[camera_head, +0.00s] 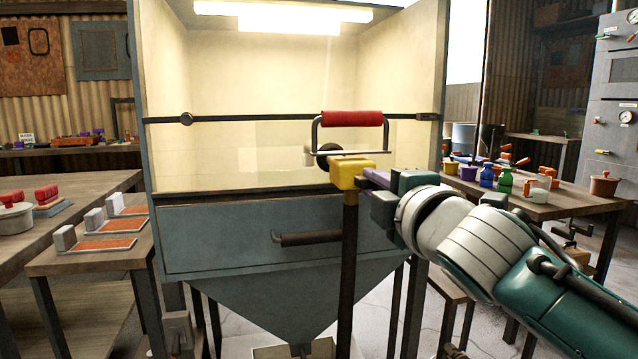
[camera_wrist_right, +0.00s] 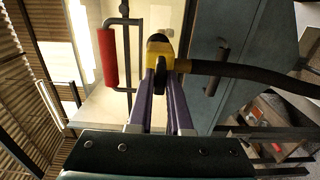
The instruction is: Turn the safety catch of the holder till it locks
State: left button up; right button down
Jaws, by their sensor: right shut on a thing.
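The holder is a yellow block (camera_head: 350,174) at the top of a dark hose or post (camera_head: 347,255), in front of the cabinet. It also shows in the wrist view as a yellow head (camera_wrist_right: 158,48). My right gripper (camera_head: 370,177) reaches it from the right. In the wrist view its purple fingers (camera_wrist_right: 160,75) close on a small dark piece under the yellow head, which looks like the safety catch (camera_wrist_right: 160,66). The fingers hide most of the catch, so its turn angle cannot be told. My left gripper is out of view.
The blast cabinet (camera_head: 240,235) stands right behind the holder, with a red handle (camera_head: 352,118) just above it and a dark bar handle (camera_head: 305,239) lower left. A table with bottles and pots (camera_head: 560,205) is at right; tables (camera_head: 100,262) with blocks are at left.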

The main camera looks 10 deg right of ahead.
dwell(0.3)
jog(key=c, duration=0.8)
grip_release()
jog(key=shift+c, duration=0.2)
jog(key=shift+s, duration=0.1)
jog(key=s+p, duration=0.1)
jog(key=s, duration=0.8)
jog(key=shift+s+d+p, duration=0.2)
jog(key=shift+s+p, duration=0.15)
